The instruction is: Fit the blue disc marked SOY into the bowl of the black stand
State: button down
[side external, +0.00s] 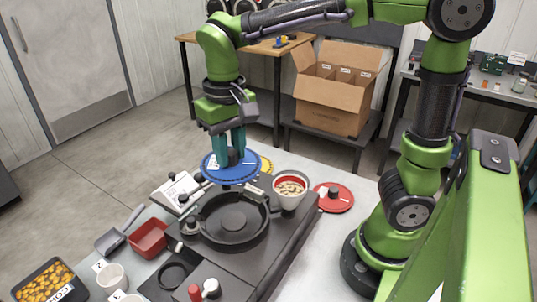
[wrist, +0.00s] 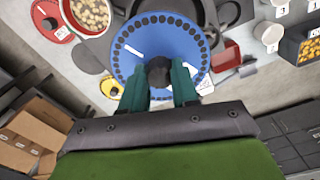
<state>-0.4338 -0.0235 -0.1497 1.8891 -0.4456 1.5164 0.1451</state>
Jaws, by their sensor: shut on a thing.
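The blue disc (side external: 222,173) has a ring of holes near its rim and a dark central knob. My gripper (side external: 233,152) is shut on that knob and holds the disc level, above and behind the black stand's bowl. The disc also shows in the wrist view (wrist: 135,66), with the teal fingers of my gripper (wrist: 160,82) on either side of the knob. A white label on the disc is too small to read. The black stand (side external: 290,240) has a round, open, empty bowl (side external: 232,222). In the wrist view the disc hides part of the bowl.
A red-rimmed bowl of pale seeds (side external: 290,188) and a red lid-like disc (side external: 333,197) are right of the stand. A yellow disc (side external: 265,165) lies behind. A red tray (side external: 149,238), a scoop (side external: 112,240), white cups (side external: 111,277) and a black bin of orange kernels (side external: 52,282) are at left.

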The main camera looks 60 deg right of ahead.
aim_at(228, 170)
jog(key=shift+s+a, duration=0.2)
jog(key=shift+a, duration=0.3)
jog(key=shift+s+a, duration=0.15)
jog(key=shift+a, duration=0.3)
notch_tip(228, 170, down, 4)
jog(key=shift+a+f, duration=0.1)
jog(key=shift+f, duration=3.35)
jog(key=shift+f, duration=0.35)
jog(key=shift+f, duration=0.3)
jog(key=shift+f, duration=0.6)
jog(key=c, duration=0.5)
grip_release()
